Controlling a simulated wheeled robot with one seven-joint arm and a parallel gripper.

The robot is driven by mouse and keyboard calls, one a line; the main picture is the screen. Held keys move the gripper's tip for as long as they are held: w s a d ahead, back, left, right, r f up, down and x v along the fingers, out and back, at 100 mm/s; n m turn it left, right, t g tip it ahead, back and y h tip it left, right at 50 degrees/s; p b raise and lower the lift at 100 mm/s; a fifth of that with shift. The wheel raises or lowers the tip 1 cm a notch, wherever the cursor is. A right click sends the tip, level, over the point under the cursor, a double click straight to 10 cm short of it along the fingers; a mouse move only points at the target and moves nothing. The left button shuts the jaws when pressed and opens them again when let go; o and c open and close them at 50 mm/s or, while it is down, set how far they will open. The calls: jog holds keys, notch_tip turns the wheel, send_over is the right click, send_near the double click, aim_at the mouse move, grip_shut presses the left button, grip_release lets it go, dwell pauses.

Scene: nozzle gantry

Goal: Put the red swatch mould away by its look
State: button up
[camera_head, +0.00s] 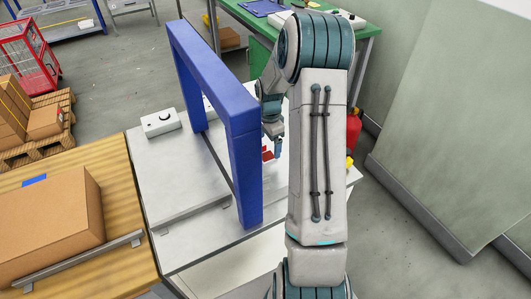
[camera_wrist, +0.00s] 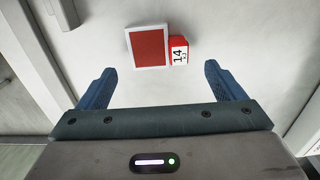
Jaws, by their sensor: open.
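The red swatch mould (camera_wrist: 149,47) shows in the wrist view as a red square panel with a pale border. A small red block with a white label reading "14" (camera_wrist: 179,51) touches its right side. Both lie on a pale surface. My gripper (camera_wrist: 165,85) is open and empty, its blue fingers apart, with the mould beyond the fingertips and between their lines. In the head view a bit of red (camera_head: 267,153) shows beside my gripper (camera_head: 272,140), partly hidden by the blue gantry frame and my arm.
A blue gantry frame (camera_head: 240,135) stands across the pale table (camera_head: 170,180), close left of my arm. A white box with a black knob (camera_head: 160,123) sits at the table's back left. A cardboard box (camera_head: 50,220) lies on a wooden bench at left. A green bench (camera_head: 350,33) stands behind.

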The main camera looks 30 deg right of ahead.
aim_at(269, 153)
notch_tip(269, 153, down, 3)
jog(key=shift+s+a+f, duration=0.1)
jog(key=shift+f, duration=0.1)
jog(key=c, duration=1.2)
jog(key=shift+o, duration=0.2)
jog(key=shift+r, duration=0.2)
